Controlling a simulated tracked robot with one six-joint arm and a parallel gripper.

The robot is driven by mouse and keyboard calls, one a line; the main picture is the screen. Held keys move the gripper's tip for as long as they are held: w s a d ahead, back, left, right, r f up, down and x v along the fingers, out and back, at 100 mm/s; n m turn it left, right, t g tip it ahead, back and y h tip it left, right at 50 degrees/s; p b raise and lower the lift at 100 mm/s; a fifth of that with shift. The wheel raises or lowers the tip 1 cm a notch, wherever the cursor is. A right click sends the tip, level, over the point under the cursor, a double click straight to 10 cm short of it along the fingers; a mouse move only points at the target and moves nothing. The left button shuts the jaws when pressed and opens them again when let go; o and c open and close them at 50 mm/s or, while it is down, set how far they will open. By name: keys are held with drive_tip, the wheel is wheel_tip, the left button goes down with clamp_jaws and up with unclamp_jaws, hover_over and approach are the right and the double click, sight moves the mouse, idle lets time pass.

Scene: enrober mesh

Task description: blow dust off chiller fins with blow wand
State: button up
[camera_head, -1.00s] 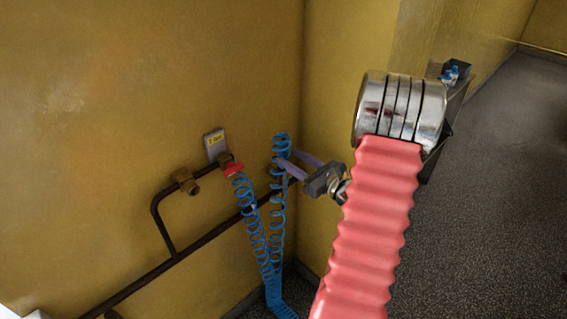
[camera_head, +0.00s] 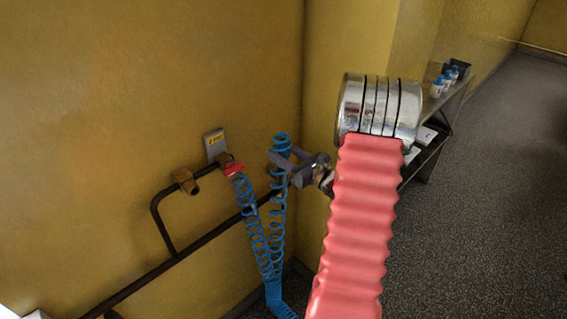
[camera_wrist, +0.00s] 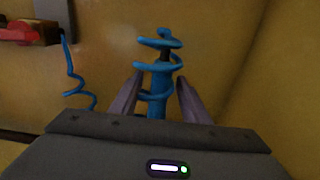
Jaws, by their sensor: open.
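A blue coiled air hose (camera_head: 277,225) hangs by the wall corner, running from the red-handled valve (camera_head: 232,169) down to the floor and up again. Its upper end is a blue coiled top (camera_head: 282,143), where the blow wand appears to hang; the wand itself is not clearly seen. My gripper (camera_head: 277,157) is open at this upper end. In the wrist view my gripper (camera_wrist: 157,95) has one finger on each side of the blue coiled piece (camera_wrist: 158,80), with a dark stem inside the coil. I cannot tell whether the fingers touch it. The chiller fins are not in view.
A dark pipe (camera_head: 150,275) runs along the yellow wall, with a brass fitting (camera_head: 187,182) and a small label plate (camera_head: 215,142). A shelf rack (camera_head: 440,125) with blue-capped bottles (camera_head: 447,78) stands at right. The grey floor (camera_head: 490,200) is clear.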

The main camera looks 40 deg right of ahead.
drive_tip(key=shift+c, duration=0.7)
clamp_jaws()
